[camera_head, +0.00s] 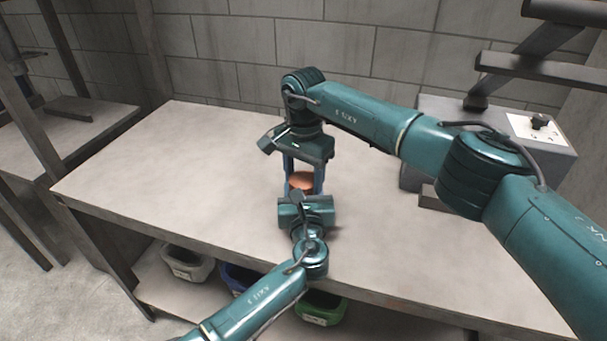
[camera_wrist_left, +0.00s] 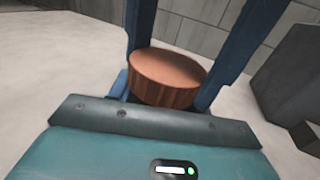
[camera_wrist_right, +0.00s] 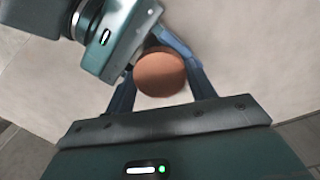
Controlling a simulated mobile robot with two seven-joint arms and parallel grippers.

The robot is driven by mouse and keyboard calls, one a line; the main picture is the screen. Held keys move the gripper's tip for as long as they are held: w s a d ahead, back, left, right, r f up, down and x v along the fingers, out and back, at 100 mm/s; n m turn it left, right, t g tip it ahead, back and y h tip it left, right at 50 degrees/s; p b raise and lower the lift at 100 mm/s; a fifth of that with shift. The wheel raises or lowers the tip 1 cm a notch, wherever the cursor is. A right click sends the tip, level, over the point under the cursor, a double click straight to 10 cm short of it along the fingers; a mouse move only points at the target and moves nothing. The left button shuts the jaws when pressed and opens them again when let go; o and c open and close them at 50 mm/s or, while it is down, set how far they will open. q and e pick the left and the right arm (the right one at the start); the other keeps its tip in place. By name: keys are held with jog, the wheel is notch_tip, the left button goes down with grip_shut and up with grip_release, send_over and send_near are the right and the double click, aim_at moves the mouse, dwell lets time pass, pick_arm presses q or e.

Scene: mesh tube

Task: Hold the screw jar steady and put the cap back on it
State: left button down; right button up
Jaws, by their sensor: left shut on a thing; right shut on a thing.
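The round orange-brown cap (camera_head: 302,181) is between the blue fingers of my right gripper (camera_head: 303,178), which comes down from above. In the left wrist view the cap (camera_wrist_left: 167,78) shows a ribbed side and a flat, roughly level top. It also shows from above in the right wrist view (camera_wrist_right: 160,74). My left gripper (camera_head: 303,193) reaches in low from the front, just under the cap, and is shut on the screw jar. The jar itself is hidden behind the left gripper and below the cap. I cannot tell whether cap and jar touch.
The pale tabletop (camera_head: 170,170) is clear on the left. A grey box with a control panel (camera_head: 535,130) stands at the back right. Grey (camera_head: 187,264), blue (camera_head: 237,278) and green (camera_head: 320,306) bins sit on a shelf below. A block wall is behind.

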jog(key=o, duration=1.1)
jog(key=shift+r, duration=2.3)
jog(key=shift+c, duration=0.5)
jog(key=shift+r+n, duration=1.6)
jog(key=shift+r, duration=0.15)
jog(key=shift+f, duration=0.15)
